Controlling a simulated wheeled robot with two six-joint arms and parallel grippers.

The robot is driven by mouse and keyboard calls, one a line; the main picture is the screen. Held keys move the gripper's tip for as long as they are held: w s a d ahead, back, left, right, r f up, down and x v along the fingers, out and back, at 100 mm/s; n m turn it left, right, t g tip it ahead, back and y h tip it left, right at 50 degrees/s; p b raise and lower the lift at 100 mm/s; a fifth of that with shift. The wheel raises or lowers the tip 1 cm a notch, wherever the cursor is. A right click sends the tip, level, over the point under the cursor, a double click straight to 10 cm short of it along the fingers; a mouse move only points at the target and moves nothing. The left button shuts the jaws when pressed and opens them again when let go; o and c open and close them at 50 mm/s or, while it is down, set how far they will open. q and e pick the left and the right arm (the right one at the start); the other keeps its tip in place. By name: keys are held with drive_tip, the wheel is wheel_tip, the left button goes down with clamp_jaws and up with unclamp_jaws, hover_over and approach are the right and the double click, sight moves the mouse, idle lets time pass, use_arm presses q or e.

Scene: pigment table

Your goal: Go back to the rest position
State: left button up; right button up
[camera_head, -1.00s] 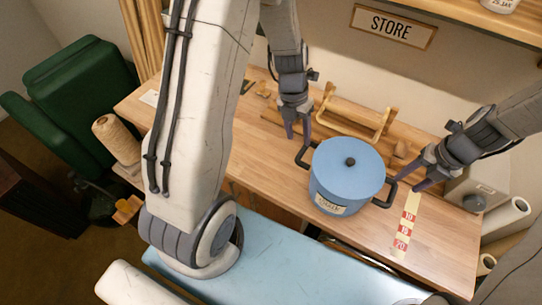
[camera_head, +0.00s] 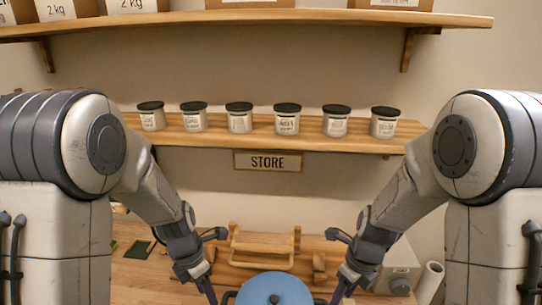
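The blue pot (camera_head: 274,288) shows only its lid top at the bottom edge; the rest of it is cut off. It has a dark knob in the middle of the lid. My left gripper (camera_head: 207,288) points down to the left of the pot, and my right gripper (camera_head: 343,288) points down to its right. The fingertips of both are at or beyond the bottom edge. I cannot tell whether they touch the pot's handles or how far the fingers are apart. Both arms stand roughly mirrored on either side.
A wooden shelf (camera_head: 220,139) with several dark-lidded jars hangs above a STORE sign (camera_head: 268,161). A higher shelf (camera_head: 300,19) holds boxes. A wooden rack (camera_head: 262,247) stands behind the pot on the table (camera_head: 135,275). A pale box (camera_head: 400,262) and a paper roll (camera_head: 430,280) are at right.

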use_arm(q)
drive_tip(key=s+a+r+m+t+y, duration=0.1)
drive_tip(key=s+r+m, duration=0.2)
drive_tip(key=m, duration=1)
drive_tip(key=s+a+r+m+t, duration=0.1)
drive_tip(key=s+r+m, duration=0.15)
drive_tip(key=m, duration=1.05)
use_arm(e)
drive_tip(key=s+d+r+n+t+h, duration=0.1)
drive_tip(key=s+r+n, duration=0.2)
drive_tip(key=n, duration=1.1)
drive_tip(key=s+d+r+n+t, duration=0.1)
drive_tip(key=s+r+n, duration=0.15)
drive_tip(key=n, duration=1.15)
use_arm(q)
drive_tip(key=s+d+f+m+g+b, duration=0.2)
drive_tip(key=s+d+m+b, duration=0.6)
drive_tip(key=s+d, duration=0.6)
drive_tip(key=shift+d+f+h+b, duration=0.2)
drive_tip(key=shift+f+h+b, duration=0.1)
drive_tip(key=shift+f+b, duration=0.45)
use_arm(e)
drive_tip(key=s+a+f+n+g, duration=0.2)
drive_tip(key=s+a+n, duration=0.5)
drive_tip(key=s+a, duration=0.5)
drive_tip(key=shift+s+a+f+n+g+y, duration=0.3)
drive_tip(key=shift+s+f+n, duration=0.1)
drive_tip(key=shift+s+f, duration=0.5)
